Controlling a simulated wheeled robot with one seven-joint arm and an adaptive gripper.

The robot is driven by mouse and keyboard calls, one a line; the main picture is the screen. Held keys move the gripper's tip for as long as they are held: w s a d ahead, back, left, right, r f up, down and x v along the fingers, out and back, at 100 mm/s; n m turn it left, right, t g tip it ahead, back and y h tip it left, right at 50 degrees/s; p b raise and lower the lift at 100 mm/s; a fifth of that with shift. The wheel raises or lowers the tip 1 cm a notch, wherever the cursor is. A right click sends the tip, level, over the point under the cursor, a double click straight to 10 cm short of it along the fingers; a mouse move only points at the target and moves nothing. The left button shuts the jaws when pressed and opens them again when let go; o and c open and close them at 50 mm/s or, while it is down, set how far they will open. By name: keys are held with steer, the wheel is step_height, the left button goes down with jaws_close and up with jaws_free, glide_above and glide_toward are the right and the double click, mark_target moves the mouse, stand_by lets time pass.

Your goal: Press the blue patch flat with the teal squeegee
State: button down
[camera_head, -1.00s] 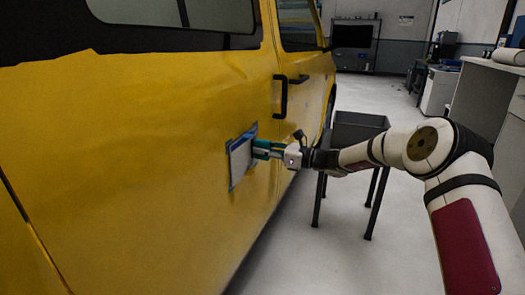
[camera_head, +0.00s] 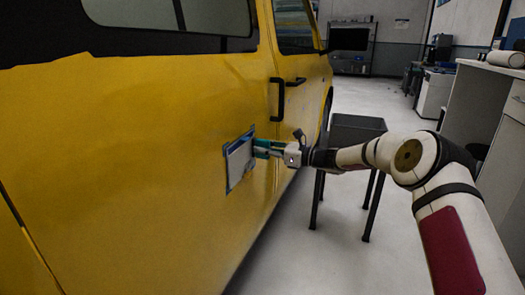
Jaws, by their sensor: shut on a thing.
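The blue patch (camera_head: 229,181) is on the side of the yellow vehicle, left of my gripper. A pale grey-white panel covers its middle, so mostly its blue edges show. The teal squeegee (camera_head: 262,143) is held between the fingers of my gripper (camera_head: 270,149). Its far end reaches the right part of the patch, near the upper right edge. I cannot tell whether it presses on the patch or is just short of it. My gripper is shut on the squeegee and points left toward the vehicle.
The yellow vehicle (camera_head: 130,150) fills the left side, with black door handles (camera_head: 278,99) above and right of the patch. A dark table or bin on legs (camera_head: 355,128) stands behind my arm. A counter (camera_head: 490,105) is at the right. Open floor (camera_head: 300,255) lies below.

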mark_target(248, 154)
steer(key=shift+w+d, duration=0.2)
steer(key=shift+w, duration=0.35)
steer(key=shift+f, duration=0.5)
steer(key=shift+s+a, duration=0.1)
steer(key=shift+s+a+p, duration=0.15)
steer(key=shift+s+a, duration=0.05)
steer(key=shift+s, duration=0.3)
steer(key=shift+s+a+p, duration=0.15)
steer(key=shift+s, duration=0.35)
steer(key=shift+s+a+p, duration=0.2)
steer(key=shift+s+p, duration=0.05)
steer(key=shift+s, duration=0.3)
steer(key=shift+s+a+p, duration=0.15)
steer(key=shift+s+p, duration=0.05)
steer(key=shift+s, duration=0.3)
steer(key=shift+s, duration=0.15)
